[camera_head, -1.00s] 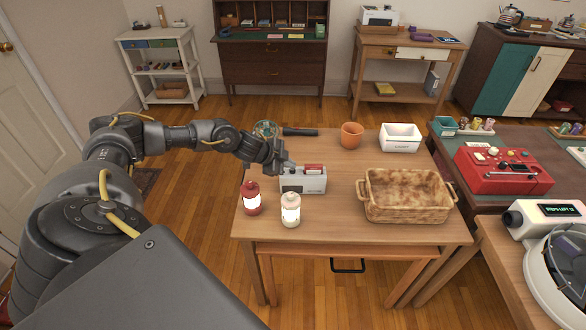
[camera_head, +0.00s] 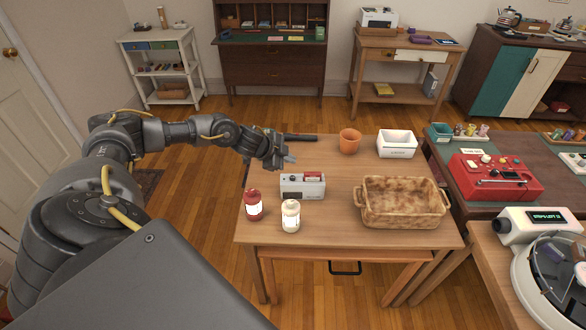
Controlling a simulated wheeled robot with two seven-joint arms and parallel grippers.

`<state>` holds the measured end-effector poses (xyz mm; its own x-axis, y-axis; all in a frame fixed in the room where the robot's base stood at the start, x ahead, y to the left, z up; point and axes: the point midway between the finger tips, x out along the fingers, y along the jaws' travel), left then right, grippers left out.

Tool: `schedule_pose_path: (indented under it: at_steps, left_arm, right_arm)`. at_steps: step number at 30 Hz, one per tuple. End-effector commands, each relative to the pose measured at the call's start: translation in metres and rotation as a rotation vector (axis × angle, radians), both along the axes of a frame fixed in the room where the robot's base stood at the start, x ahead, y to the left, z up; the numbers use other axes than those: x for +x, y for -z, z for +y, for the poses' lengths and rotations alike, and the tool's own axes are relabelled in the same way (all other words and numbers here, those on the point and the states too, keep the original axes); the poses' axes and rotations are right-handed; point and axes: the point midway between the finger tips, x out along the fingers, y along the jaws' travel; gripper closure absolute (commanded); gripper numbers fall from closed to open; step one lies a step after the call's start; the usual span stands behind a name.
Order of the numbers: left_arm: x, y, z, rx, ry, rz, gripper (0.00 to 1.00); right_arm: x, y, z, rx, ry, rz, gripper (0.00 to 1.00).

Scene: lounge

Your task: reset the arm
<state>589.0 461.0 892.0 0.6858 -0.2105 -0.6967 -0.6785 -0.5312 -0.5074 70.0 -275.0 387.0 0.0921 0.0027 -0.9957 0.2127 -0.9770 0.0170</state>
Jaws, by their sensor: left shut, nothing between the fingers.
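My left gripper (camera_head: 287,161) is at the far left part of the wooden table (camera_head: 340,222). It is shut and empty, just above and behind a small grey box-shaped device (camera_head: 290,190) with a red part on top, and appears apart from it. My left arm reaches in from the left, bent at the elbow. My right gripper is not in view.
A red jar-like item (camera_head: 253,205) and a cream one (camera_head: 290,216) stand in front of the device. A dark-handled object (camera_head: 301,138) lies behind. The table's middle is clear.

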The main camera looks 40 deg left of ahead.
Motion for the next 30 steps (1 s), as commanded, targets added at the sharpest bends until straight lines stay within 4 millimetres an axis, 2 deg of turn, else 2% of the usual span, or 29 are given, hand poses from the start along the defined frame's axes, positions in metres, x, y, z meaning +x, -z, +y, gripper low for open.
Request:
schedule_pose_path:
  at_steps: [12, 14, 17, 20, 22, 24, 27, 30]
  left_arm:
    - [0.0, 0.001, 0.0, 0.0, 0.0, 0.0, 1.0]
    - [-0.001, 0.005, -0.008, -0.003, 0.007, -0.001, 1.0]
    - [-0.003, 0.018, -0.042, -0.016, 0.033, -0.009, 1.0]
    - [-0.014, 0.037, -0.1, -0.044, 0.06, -0.026, 1.0]
    - [-0.028, 0.05, -0.15, -0.079, 0.063, -0.039, 1.0]
    - [-0.051, 0.059, -0.198, -0.126, 0.035, -0.045, 1.0]
    - [-0.088, 0.064, -0.244, -0.191, -0.058, -0.026, 1.0]
    - [-0.131, 0.067, -0.262, -0.245, -0.198, 0.034, 1.0]
  right_arm:
    - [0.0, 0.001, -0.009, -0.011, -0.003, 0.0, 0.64]
    - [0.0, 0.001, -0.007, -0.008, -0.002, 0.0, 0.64]
    - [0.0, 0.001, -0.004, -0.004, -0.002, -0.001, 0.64]
    - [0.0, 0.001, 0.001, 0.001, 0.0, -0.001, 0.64]
    - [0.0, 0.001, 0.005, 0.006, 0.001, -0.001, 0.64]
    - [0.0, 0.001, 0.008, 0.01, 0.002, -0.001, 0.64]
    - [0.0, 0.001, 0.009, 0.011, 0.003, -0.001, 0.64]
    - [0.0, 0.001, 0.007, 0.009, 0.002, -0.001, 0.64]
